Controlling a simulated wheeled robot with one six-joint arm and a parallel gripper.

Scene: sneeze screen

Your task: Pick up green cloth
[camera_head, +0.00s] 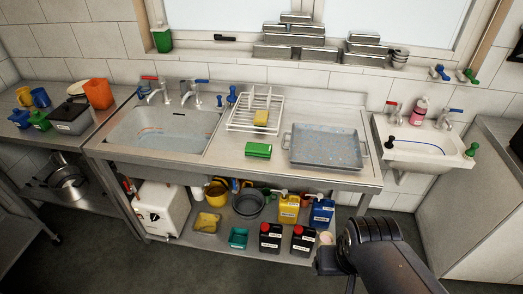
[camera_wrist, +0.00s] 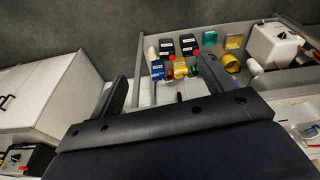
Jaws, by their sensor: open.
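A green cloth (camera_head: 258,150), a small folded block, lies on the steel counter (camera_head: 235,170) between the sink and the grey tray. It lies in front of the white rack. I cannot make it out in the wrist view. My arm shows at the lower right of the head view, in front of the counter and well apart from the cloth. In the wrist view my gripper (camera_wrist: 162,86) has its two fingers wide apart with nothing held between them. Bottles on the lower shelf show beyond the fingers.
A white rack (camera_head: 262,104) holds a yellow sponge (camera_head: 261,117). A grey tray (camera_head: 327,147) lies right of the cloth, and the sink basin (camera_head: 160,131) is to the left. Several bottles stand on the lower shelf (camera_head: 215,240). A small hand basin (camera_head: 420,150) is at right.

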